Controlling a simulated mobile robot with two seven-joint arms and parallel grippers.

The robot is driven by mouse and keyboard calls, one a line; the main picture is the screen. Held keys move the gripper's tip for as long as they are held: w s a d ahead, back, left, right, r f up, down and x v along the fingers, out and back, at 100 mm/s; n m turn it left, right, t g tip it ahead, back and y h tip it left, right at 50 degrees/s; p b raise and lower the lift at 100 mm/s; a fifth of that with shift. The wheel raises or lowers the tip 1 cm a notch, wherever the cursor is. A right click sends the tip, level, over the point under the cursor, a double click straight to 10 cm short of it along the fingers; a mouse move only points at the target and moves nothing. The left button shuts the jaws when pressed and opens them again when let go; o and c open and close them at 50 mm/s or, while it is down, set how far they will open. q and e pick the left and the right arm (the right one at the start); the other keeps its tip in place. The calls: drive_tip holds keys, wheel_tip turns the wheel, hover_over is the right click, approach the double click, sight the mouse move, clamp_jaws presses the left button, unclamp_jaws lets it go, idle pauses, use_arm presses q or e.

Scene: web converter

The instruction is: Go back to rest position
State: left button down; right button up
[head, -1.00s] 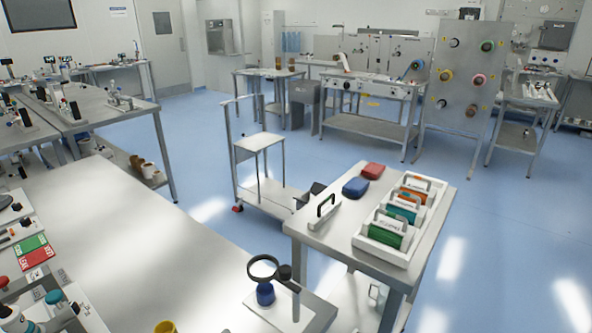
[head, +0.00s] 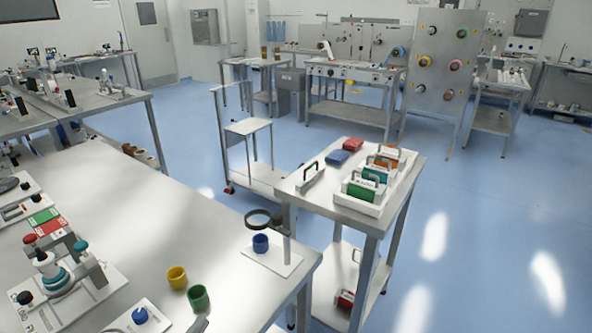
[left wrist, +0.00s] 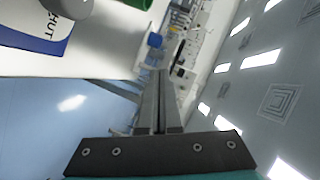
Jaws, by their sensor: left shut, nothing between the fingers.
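My left gripper (left wrist: 160,73) shows in the left wrist view with its two grey fingers together and nothing between them. In the head view only a small grey tip (head: 200,325) shows at the bottom edge, near the green cup (head: 198,297). The gripper is apart from the things on the bench. My right gripper is in neither view.
The near bench (head: 150,215) holds a yellow cup (head: 177,277), a ring stand (head: 287,245) and a valve fixture (head: 55,275). A side table (head: 295,185) with a white tray (head: 363,206) stands beyond. Blue floor (head: 480,220) is clear at right.

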use_arm(q)
drive_tip(key=s+d+n+g+y, duration=0.25)
drive_tip(key=s+n+g, duration=1)
drive_tip(key=s, duration=0.65)
wheel_tip(320, 180, down, 26)
drive_tip(key=s+b, duration=0.2)
drive_tip(key=s+a+f+g+b, duration=0.1)
drive_tip(key=s+a+f, duration=0.1)
drive_tip(key=s+f, duration=1.2)
drive_tip(key=shift+s+a+f+b, duration=0.2)
drive_tip(key=shift+s+f+b, duration=0.15)
drive_tip(key=shift+s, duration=0.2)
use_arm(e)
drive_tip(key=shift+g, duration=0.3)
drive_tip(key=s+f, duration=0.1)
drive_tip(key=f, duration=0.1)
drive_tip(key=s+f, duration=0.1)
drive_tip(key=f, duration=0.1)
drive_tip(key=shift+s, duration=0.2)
